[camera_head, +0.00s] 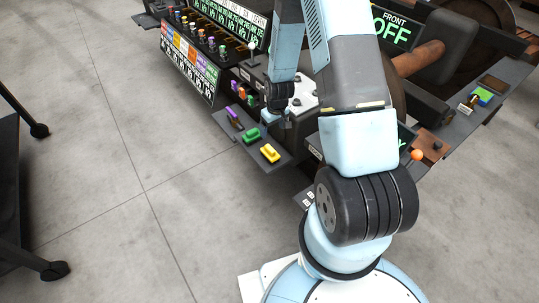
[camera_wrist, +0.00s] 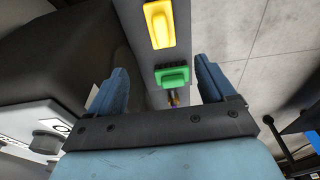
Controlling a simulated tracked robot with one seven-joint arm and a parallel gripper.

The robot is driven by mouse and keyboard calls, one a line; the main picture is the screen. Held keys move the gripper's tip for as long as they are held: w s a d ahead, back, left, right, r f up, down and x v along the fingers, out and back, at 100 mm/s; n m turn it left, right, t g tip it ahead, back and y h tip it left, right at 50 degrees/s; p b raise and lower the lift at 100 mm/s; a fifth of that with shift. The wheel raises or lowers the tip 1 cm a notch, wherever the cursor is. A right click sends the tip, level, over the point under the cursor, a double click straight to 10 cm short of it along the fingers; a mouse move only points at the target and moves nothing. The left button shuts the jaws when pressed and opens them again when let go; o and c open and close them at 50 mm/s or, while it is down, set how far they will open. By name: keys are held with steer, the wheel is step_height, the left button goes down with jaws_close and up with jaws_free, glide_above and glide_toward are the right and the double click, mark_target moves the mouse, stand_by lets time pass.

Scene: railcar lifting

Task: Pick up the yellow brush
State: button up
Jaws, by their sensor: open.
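The yellow brush (camera_head: 270,153) lies on a dark grey shelf near its front end. In the wrist view the yellow brush (camera_wrist: 160,24) is at the top, beyond my fingertips. A green brush (camera_head: 252,135) lies beside it; in the wrist view the green brush (camera_wrist: 172,75) shows between and just beyond my two blue fingers. A purple item (camera_head: 233,115) lies farther along the same shelf. My gripper (camera_wrist: 158,78) is open and empty. In the head view my gripper (camera_head: 278,119) hangs close to the shelf, near the green brush, partly dark against the machine.
The shelf (camera_head: 283,158) juts out from a machine with a rack of coloured handles (camera_head: 203,35) behind. A panel with an orange knob (camera_head: 417,155) stands right. A dark wheeled frame (camera_head: 12,200) is at far left. The concrete floor (camera_head: 110,140) between is clear.

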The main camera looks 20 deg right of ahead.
mark_target(270, 148)
steer(key=f, duration=0.6)
steer(key=w+f, duration=0.1)
steer(key=f, duration=0.3)
steer(key=shift+a, duration=0.2)
steer(key=shift+w+a+f, duration=0.1)
steer(key=shift+f, duration=1.2)
steer(key=shift+w+a+f, duration=0.1)
steer(key=shift+f, duration=1.2)
steer(key=shift+c, duration=0.4)
steer(key=shift+s, duration=0.1)
steer(key=c, duration=1.2)
steer(key=shift+c, duration=0.2)
